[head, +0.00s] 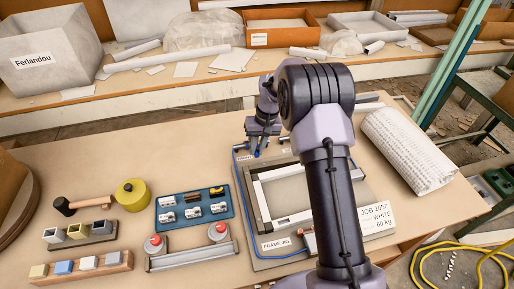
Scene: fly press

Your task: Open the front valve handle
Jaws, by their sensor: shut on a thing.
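My gripper (257,150) is over the far left corner of the frame jig (281,243), with my arm reaching over the jig from the front. Its fingers point down and are shut on a small blue part beside the blue hose (237,185). The part is mostly hidden by the fingers, and I cannot tell for sure that it is the front valve handle. A grey and white rectangular frame (256,205) lies in the jig. My arm covers the right part of the jig.
A blue tray (180,222) of small fittings, a mallet (85,203), a yellow round thing (132,194) and a clamp bar with red knobs (190,259) are to the left. A white roll (408,150) and job card (377,218) are to the right.

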